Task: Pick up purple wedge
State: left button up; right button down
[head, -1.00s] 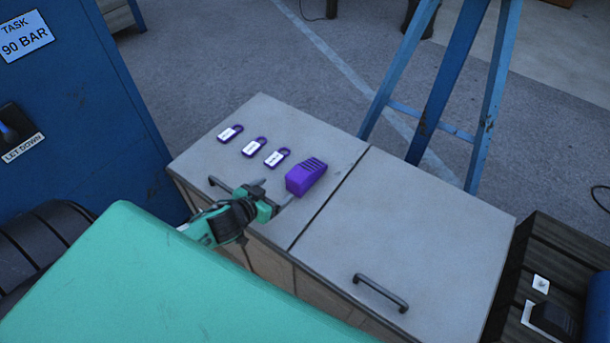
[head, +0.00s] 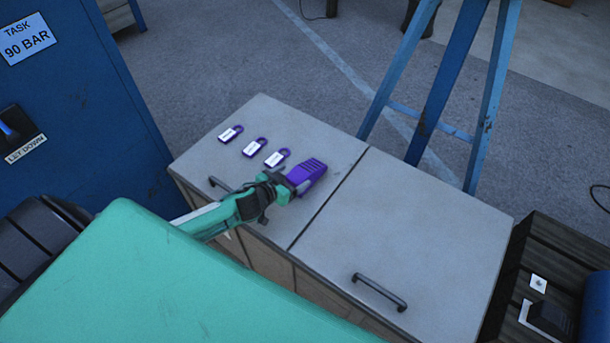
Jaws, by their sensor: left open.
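The purple wedge (head: 309,172) lies on the left half of the grey cabinet top, close to the seam. Its ridged end points away to the upper right. My left gripper (head: 292,184) is open at the near end of the wedge. Its fingers reach along the near end, one on each side as far as I can see. Part of the wedge's near end is hidden by the gripper. My right gripper is not in view.
Several purple padlocks with white labels, such as this padlock (head: 278,157), lie left of the wedge. The grey cabinet top (head: 420,230) is clear on its right half, with a dark handle (head: 380,292). A blue stepladder (head: 440,90) stands behind. A blue cabinet (head: 85,100) stands left.

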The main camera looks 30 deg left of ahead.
aim_at(302, 173)
pick_arm(q)
jog(key=x, duration=0.2)
jog(key=p+x, duration=0.1)
jog(key=x, duration=0.1)
jog(key=shift+d, duration=0.35)
jog(key=shift+w+f, duration=0.25)
jog(key=shift+w, duration=0.15)
jog(key=shift+c, duration=0.2)
jog(key=c, duration=1.4)
